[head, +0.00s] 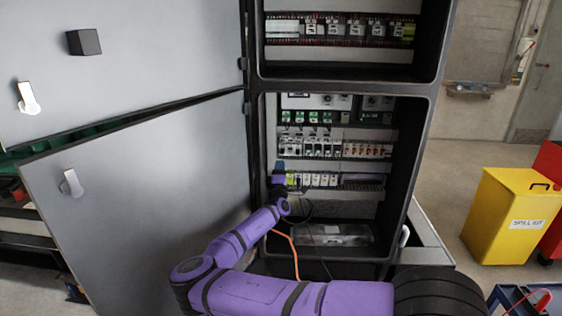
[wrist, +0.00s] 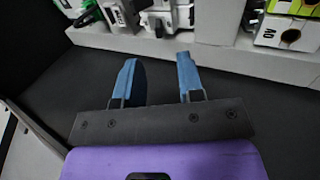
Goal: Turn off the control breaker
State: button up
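The open electrical cabinet (head: 258,170) stands ahead of me, with rows of breakers and devices inside. A row of white breakers (head: 315,146) sits in the middle of the lower compartment, with red-marked ones (head: 368,150) to its right. I cannot tell which one is the control breaker. My gripper (head: 279,170) is at the left side of the lower compartment, below that row. In the wrist view its two blue fingers (wrist: 157,66) are apart with nothing between them. White devices (wrist: 166,19) on the rail lie beyond the fingertips, apart from them.
The open grey lower door (head: 130,190) is left of my arm, and the upper door (head: 110,60) is above it. Green-and-white terminals (wrist: 288,33) are at right in the wrist view. An orange cable (head: 290,250) hangs below. A yellow spill kit bin (head: 505,215) stands right.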

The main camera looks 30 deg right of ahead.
jog(key=shift+v, duration=2.2)
